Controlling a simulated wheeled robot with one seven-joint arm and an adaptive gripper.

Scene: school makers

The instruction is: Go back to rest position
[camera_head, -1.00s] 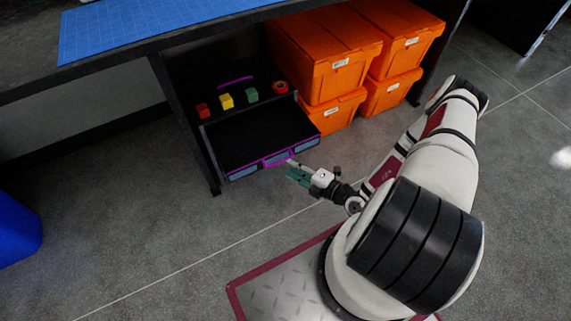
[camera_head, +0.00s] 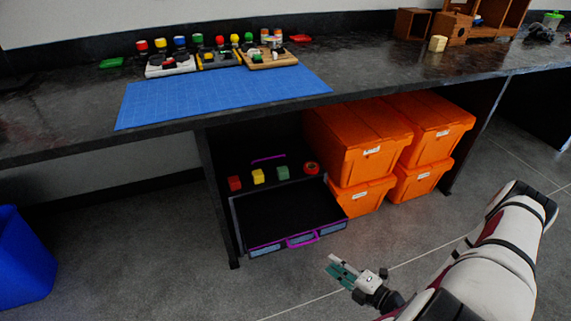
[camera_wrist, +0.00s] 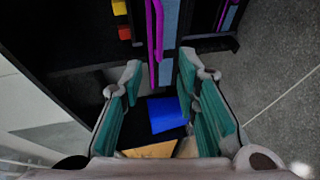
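My gripper (camera_head: 338,268) is in front of the open black drawer (camera_head: 262,246), to the lower right of its purple handle (camera_head: 302,240) and apart from it. In the wrist view my gripper (camera_wrist: 160,66) has its two teal-padded fingers spread wide with nothing held between them. The purple handle (camera_wrist: 154,35) shows beyond the fingertips. My white arm comes in from the lower right of the head view.
Red (camera_head: 234,183), yellow (camera_head: 258,176) and green (camera_head: 282,173) blocks and a red roll (camera_head: 311,168) sit behind the drawer. Orange bins (camera_head: 360,145) are stacked right of it. The workbench (camera_head: 60,128) is above. A blue bin (camera_head: 25,260) stands left. Floor in front is clear.

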